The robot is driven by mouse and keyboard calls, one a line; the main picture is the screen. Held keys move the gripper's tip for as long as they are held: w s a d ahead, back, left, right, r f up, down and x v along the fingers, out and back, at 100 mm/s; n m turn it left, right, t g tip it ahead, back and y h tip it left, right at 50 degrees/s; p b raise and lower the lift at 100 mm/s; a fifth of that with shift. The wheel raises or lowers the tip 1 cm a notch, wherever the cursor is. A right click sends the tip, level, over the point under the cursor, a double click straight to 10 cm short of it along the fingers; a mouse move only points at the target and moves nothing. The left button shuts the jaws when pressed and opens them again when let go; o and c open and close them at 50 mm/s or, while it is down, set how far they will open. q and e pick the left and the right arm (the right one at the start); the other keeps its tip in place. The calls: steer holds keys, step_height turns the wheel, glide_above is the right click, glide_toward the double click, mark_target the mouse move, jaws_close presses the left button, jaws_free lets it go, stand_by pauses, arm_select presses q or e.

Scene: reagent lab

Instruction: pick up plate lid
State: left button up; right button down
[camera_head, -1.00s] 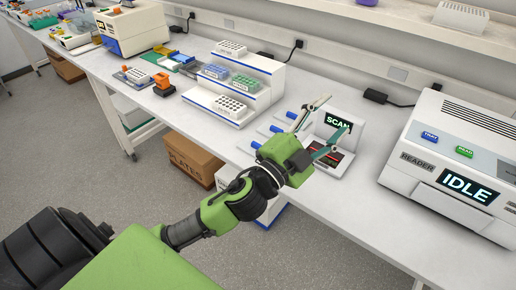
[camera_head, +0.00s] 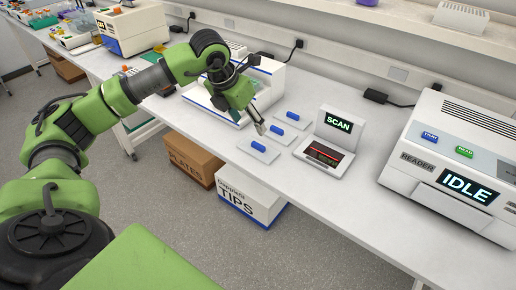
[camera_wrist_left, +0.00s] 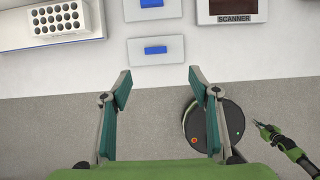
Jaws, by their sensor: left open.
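Flat pale pieces with blue grips, which look like plate lids, lie in a row on the bench: a near one (camera_head: 259,151), a middle one (camera_head: 277,131) and a far one (camera_head: 292,117). The near lid (camera_wrist_left: 156,57) and part of another show at the top of the left wrist view. My left gripper (camera_head: 258,126) points down above the bench, just beyond the near lid in the head view. It is open (camera_wrist_left: 158,88) and empty, apart from the lids. My right gripper (camera_wrist_left: 263,130) shows small at the right of the left wrist view; its jaws are unclear.
A scanner (camera_head: 325,152) with a SCAN screen stands right of the lids. A white stepped rack (camera_head: 215,103) is on the left, partly behind my arm. The reader (camera_head: 445,165) shows IDLE. Boxes, including TIPS (camera_head: 240,204), stand below the bench. The front bench strip is clear.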

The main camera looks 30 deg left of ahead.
arm_select(q)
steer(key=p, duration=0.2)
glide_above(258, 145)
steer(key=s, duration=0.3)
steer(key=f, duration=0.7)
steer(key=shift+w+f, duration=0.25)
steer(key=shift+f, duration=0.3)
steer(key=p+x, duration=0.2)
steer(key=x, duration=0.2)
steer(key=shift+w+a+f+p, duration=0.1)
steer(key=shift+w+f+p, duration=0.1)
steer(key=shift+p, duration=0.1)
steer(key=shift+w+f, duration=0.1)
steer(key=shift+f, duration=0.1)
steer(key=c, duration=1)
